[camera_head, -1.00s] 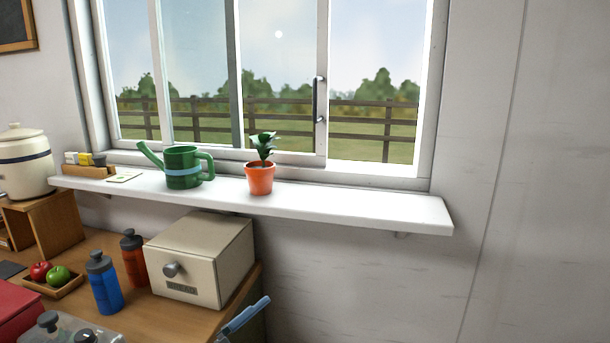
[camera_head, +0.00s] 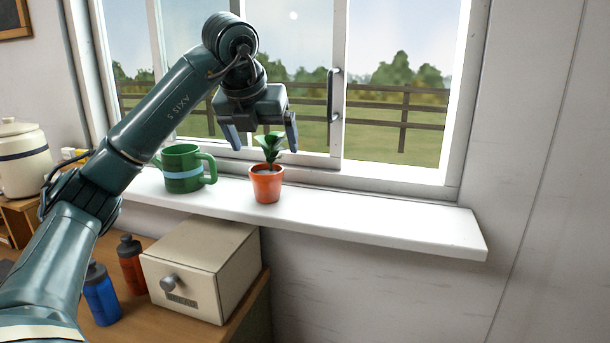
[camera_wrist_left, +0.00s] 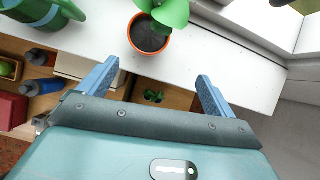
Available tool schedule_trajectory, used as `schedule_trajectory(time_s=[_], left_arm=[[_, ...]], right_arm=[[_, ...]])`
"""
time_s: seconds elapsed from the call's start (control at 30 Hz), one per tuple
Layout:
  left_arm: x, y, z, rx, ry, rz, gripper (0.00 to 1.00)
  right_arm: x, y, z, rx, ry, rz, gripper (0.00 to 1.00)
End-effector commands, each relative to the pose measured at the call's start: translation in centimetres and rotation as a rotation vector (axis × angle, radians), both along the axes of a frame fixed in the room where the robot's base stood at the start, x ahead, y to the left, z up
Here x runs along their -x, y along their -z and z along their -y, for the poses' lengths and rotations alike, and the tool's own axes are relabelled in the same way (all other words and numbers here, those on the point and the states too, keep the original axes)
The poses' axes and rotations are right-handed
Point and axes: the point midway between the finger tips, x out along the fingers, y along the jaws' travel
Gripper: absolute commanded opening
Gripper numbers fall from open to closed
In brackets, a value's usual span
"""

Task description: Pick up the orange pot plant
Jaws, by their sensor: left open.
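The orange pot plant (camera_head: 266,185) stands upright on the white windowsill shelf (camera_head: 350,219), with green leaves above its rim. My left gripper (camera_head: 262,145) is open and empty, pointing down above the plant, with its blue fingers apart near leaf height. In the left wrist view, the pot (camera_wrist_left: 149,44) lies beyond the fingertips of my open gripper (camera_wrist_left: 157,70), between their lines and a little to the left. Leaves cover part of the pot's top there. My right gripper is not in view.
The window handle (camera_head: 333,95) is close behind on the right. A bread box (camera_head: 200,268) sits below. The shelf's right part is clear.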

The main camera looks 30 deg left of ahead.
Motion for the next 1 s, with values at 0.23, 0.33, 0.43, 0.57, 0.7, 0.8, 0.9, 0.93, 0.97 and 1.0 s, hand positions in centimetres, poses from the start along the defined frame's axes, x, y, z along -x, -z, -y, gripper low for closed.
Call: schedule_trajectory(time_s=[0.23,0.33,0.43,0.57,0.7,0.8,0.9,0.93,0.97,1.0], left_arm=[[0.7,-0.4,-2.6,-0.035,-0.103,0.009,0.91],[-0.1,1.4,-3.0,-0.032,-0.101,0.006,0.91],[-1.1,3.0,-3.5,-0.033,-0.099,0.007,0.91],[-1.9,4.2,-4.0,-0.034,-0.098,0.008,0.91],[-2.4,4.9,-4.3,-0.036,-0.098,0.009,0.91],[-2.8,5.6,-4.4,-0.034,-0.097,0.009,0.91],[-3.4,6.9,-4.6,-0.035,-0.097,0.006,0.91],[-3.6,7.3,-4.7,-0.035,-0.098,0.006,0.91],[-3.7,7.8,-4.8,-0.035,-0.098,0.006,0.91],[-4.0,8.2,-4.9,-0.034,-0.098,0.008,0.91]], right_arm=[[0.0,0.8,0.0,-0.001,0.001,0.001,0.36],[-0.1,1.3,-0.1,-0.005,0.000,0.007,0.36],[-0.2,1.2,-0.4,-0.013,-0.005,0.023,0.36],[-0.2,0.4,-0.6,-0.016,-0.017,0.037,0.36],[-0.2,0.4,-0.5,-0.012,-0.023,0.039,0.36],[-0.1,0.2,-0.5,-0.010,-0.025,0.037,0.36],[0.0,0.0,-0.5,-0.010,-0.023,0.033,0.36],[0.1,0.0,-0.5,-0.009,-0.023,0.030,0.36],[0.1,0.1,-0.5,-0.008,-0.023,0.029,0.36],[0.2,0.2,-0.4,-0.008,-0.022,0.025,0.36]])
